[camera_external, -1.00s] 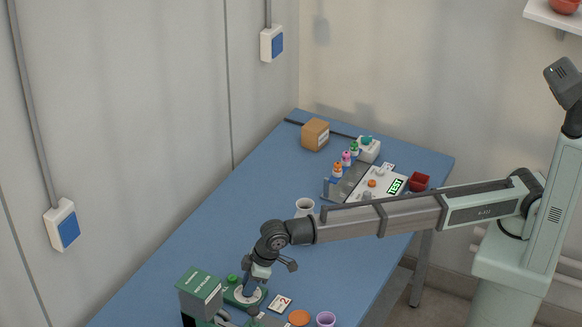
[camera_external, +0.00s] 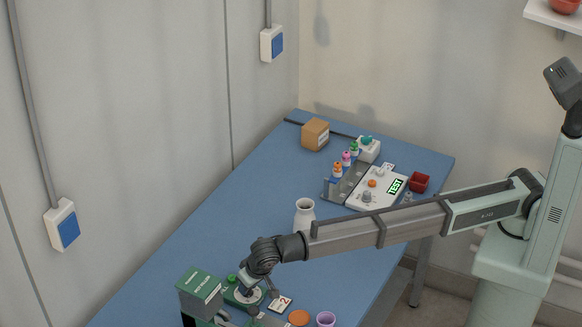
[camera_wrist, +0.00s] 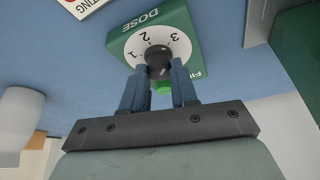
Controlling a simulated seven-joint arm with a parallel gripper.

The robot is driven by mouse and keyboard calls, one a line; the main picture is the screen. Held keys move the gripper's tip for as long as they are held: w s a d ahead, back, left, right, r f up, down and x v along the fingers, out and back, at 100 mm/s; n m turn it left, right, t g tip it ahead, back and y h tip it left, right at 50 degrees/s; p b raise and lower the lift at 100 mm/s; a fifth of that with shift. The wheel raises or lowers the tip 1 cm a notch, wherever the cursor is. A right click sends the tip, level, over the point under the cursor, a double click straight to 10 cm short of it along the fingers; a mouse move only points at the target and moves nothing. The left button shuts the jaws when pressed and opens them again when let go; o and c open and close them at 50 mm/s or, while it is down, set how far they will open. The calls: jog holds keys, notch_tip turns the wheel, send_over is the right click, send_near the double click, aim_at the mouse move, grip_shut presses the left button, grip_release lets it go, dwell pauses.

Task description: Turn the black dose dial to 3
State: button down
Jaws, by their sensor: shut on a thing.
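The black dose dial (camera_wrist: 158,58) sits on a round white face (camera_wrist: 178,48) marked 1, 2 and 3, on a green unit (camera_wrist: 190,16) lettered DOSE. My gripper (camera_wrist: 159,74) has its two blue-grey fingers on either side of the dial, shut on it. The dial's pointer cannot be made out clearly, so I cannot tell its setting. A bright green button (camera_wrist: 164,88) shows between the fingers. In the external view, the green unit (camera_external: 231,298) stands near the table's front, with my gripper (camera_external: 246,288) over its face and hiding the dial.
A tall green box (camera_external: 200,286) stands close left of the unit. A small card (camera_external: 280,303), an orange disc (camera_external: 299,317) and a purple cup (camera_external: 326,319) lie to its right. The blue table's middle is mostly clear.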

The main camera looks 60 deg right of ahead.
jog(key=shift+m+h, duration=0.5)
jog(key=shift+m, duration=0.7)
jog(key=shift+g, duration=0.3)
jog(key=c, duration=0.9)
grip_release()
jog(key=v, duration=1.3)
jog(key=shift+s+a+r, duration=0.15)
jog(key=shift+r, duration=0.15)
